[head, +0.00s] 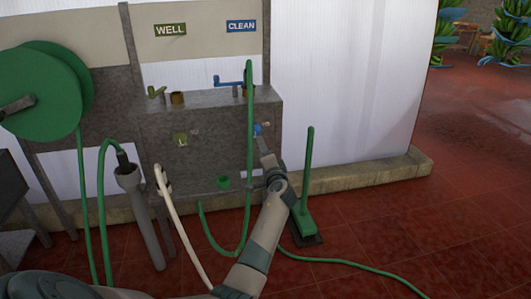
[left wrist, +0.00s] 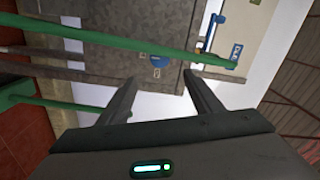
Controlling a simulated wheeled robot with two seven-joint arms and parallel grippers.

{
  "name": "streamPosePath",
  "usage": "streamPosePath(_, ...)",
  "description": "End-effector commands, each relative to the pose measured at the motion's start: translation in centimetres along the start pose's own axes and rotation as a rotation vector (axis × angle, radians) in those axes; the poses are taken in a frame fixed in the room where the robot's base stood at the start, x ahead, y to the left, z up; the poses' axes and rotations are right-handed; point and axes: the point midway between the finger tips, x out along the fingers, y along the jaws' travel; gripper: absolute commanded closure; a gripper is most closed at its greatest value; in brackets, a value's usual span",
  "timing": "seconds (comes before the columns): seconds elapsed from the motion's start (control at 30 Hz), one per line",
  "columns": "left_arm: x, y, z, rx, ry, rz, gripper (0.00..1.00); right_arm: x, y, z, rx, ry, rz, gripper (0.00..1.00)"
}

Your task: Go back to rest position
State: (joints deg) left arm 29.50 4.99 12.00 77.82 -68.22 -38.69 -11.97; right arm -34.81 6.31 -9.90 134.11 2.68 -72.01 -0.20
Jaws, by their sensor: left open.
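My left gripper (head: 264,140) is in front of the grey wash stand (head: 210,145), close to a small blue tap knob (head: 257,128). In the left wrist view the two fingers of my left gripper (left wrist: 162,76) are spread with nothing between them. The blue knob (left wrist: 157,61) shows just beyond the fingertips, and I cannot tell the exact gap. A green hose (left wrist: 130,47) crosses in front of the stand near the fingers. My right gripper is not in view.
A green hose reel (head: 40,90) hangs at the left. A green-handled broom (head: 308,190) stands right of my arm, and a green hose (head: 350,264) trails over the red tiles. A pale hose (head: 180,225) hangs left of my arm. Open floor (head: 450,210) lies at the right.

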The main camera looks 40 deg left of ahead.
Motion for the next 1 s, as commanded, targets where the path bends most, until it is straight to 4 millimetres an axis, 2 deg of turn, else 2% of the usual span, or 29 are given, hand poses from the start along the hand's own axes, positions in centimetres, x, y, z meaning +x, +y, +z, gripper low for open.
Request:
streamPosePath(0.47,0.0,0.0,0.0,0.0,0.0,0.001,0.41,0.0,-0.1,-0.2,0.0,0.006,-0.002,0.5)
streamPosePath(0.67,-1.0,1.3,0.9,-0.017,-0.002,0.023,0.41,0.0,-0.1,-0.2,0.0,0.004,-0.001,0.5)
streamPosePath(0.77,-2.5,3.0,2.0,-0.044,-0.004,0.056,0.41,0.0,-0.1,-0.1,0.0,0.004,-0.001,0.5)
streamPosePath(0.87,-4.8,5.4,3.6,-0.087,-0.007,0.111,0.41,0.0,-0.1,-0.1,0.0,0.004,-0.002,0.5)
streamPosePath(1.0,-9.6,9.8,6.5,-0.159,-0.015,0.224,0.41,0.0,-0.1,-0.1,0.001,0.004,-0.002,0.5)
